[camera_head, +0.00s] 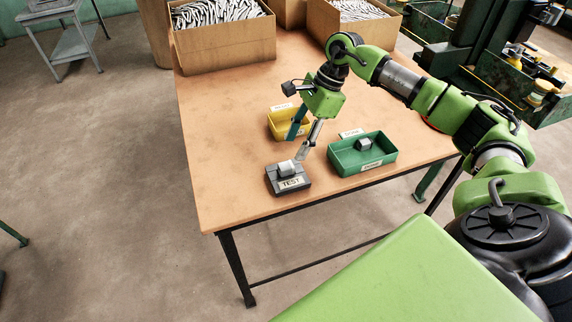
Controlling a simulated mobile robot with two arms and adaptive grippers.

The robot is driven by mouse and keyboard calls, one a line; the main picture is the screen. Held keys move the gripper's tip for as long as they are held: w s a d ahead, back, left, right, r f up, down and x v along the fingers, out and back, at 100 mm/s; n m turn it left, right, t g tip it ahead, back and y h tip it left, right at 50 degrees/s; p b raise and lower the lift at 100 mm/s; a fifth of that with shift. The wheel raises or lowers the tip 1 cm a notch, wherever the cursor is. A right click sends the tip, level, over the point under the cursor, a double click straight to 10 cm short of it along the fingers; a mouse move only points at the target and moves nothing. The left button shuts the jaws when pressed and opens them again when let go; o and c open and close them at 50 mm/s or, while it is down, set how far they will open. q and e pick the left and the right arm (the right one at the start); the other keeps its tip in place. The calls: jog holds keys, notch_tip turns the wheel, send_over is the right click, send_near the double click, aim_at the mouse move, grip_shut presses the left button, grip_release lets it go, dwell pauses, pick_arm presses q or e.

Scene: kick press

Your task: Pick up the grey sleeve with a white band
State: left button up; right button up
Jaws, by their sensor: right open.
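A small light grey and whitish cylinder (286,168) lies on top of a dark grey block (290,186) with a TEST label, on the wooden table. It may be the grey sleeve with a white band; it is too small to make out a band clearly. My right gripper (297,148) points down just above and behind the block, beside the cylinder. Its fingers are apart and nothing shows between them. My left gripper does not show.
A yellow tray (281,131) stands behind my right gripper. Cardboard boxes (225,53) of metal parts stand at the table's back edge. The table (225,180) is bare left of the block. Green machinery stands at the upper right.

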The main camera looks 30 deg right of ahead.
aim_at(287, 165)
jog(key=shift+w+a+f, duration=0.2)
jog(key=shift+a+f, duration=0.1)
jog(key=shift+f, duration=0.3)
jog(key=shift+w+f, duration=0.15)
jog(key=shift+f, duration=0.15)
jog(key=shift+s+a+f+p, duration=0.15)
jog(key=shift+a+f+p, duration=0.15)
jog(key=shift+f+p, duration=0.3)
jog(key=shift+s+a+f+p, duration=0.15)
jog(key=shift+a+f+p, duration=0.1)
jog(key=shift+f+p, duration=0.3)
jog(key=shift+p+x, duration=0.4)
jog(key=shift+x, duration=0.7)
jog(key=shift+w+f, duration=0.1)
jog(key=shift+f, duration=0.2)
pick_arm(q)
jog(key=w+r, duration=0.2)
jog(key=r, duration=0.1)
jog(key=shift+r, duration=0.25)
pick_arm(e)
jog(key=c, duration=1.1)
